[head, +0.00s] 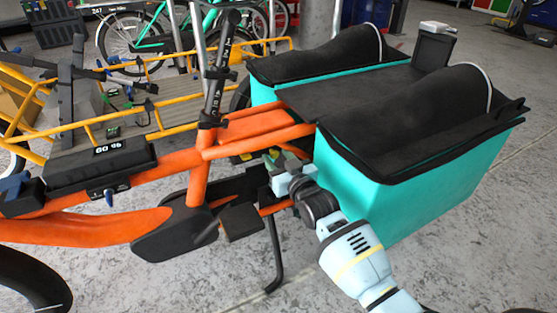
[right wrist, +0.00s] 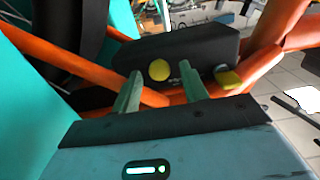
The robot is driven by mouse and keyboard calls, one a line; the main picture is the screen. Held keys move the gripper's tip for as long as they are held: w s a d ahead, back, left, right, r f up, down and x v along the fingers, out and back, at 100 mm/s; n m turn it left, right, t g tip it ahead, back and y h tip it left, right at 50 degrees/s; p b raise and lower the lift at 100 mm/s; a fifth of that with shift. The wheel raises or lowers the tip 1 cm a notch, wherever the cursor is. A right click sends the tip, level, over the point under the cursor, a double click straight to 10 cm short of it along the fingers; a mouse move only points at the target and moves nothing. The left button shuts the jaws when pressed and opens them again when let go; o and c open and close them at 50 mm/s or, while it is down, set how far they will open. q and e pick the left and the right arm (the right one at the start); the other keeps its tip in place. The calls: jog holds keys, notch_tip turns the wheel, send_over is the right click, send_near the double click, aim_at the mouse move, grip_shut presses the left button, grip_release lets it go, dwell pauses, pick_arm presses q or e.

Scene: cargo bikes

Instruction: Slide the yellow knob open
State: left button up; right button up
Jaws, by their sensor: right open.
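In the right wrist view, a round yellow knob (right wrist: 159,70) sits on the face of a black box (right wrist: 205,50) fixed among the orange frame tubes. A second, flatter yellow piece (right wrist: 228,80) sticks out at the box's lower right. My right gripper (right wrist: 161,88) is open and empty, with its two green fingers pointing at the box. The round knob appears between the fingertips; I cannot tell whether they touch the box. In the head view, my right gripper (head: 276,163) is beside the orange cargo bike (head: 255,127), under its rear frame. My left gripper is not in view.
Turquoise cargo bags (head: 400,205) with black tops stand close to the right of my gripper. A pedal (head: 240,222) and a kickstand (head: 274,262) are below it. Another bike with a yellow-railed cargo bed (head: 100,120) stands behind. Grey floor is open at lower right.

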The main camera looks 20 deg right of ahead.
grip_shut()
jog(key=shift+s+a+p, duration=0.1)
jog(key=shift+a+p, duration=0.4)
jog(key=shift+a, duration=1.75)
jog(key=shift+f, duration=0.1)
jog(key=shift+c, duration=0.6)
grip_release()
jog(key=shift+a, duration=0.1)
jog(key=shift+o, duration=0.6)
jog(key=p, duration=0.4)
send_near(256, 154)
jog(key=shift+s, duration=1.3)
